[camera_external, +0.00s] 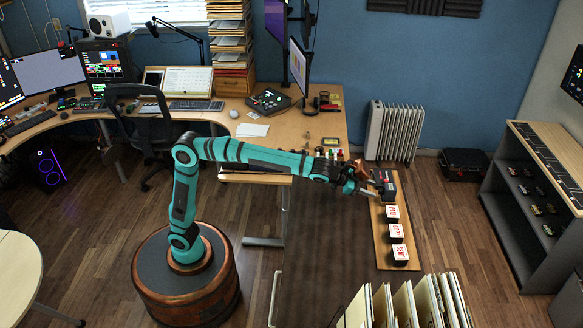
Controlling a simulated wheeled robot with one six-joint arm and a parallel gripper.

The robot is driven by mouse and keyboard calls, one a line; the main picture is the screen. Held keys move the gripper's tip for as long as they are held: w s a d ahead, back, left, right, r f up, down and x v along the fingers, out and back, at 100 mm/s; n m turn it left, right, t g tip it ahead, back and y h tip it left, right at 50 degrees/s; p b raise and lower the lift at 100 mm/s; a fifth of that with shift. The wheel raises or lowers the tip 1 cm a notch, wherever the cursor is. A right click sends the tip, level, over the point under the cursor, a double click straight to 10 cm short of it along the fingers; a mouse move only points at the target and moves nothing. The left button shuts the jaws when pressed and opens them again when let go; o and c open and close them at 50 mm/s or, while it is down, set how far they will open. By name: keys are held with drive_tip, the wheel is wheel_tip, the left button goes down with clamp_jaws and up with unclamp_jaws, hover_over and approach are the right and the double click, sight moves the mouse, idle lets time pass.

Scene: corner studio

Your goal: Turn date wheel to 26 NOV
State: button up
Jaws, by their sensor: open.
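A small dark device (388,181) with a bit of red on it stands at the far end of a narrow wooden board (383,246). It looks like a date stamp, but its date wheel and any date text are too small to make out. My gripper (370,188) is open, with its fingers pointing right, right at the left side of the device. From this view I cannot tell whether the fingers touch it or are around any part of it.
White-topped blocks reading PAID (392,213), COPY (396,232) and SENT (401,252) stand in a row nearer on the board. Upright folders (410,305) are at the front. A white radiator (394,132) stands behind; the desk (290,130) is at the left.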

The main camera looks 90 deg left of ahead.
sight(381, 191)
drive_tip(key=shift+x, duration=1.1)
clamp_jaws()
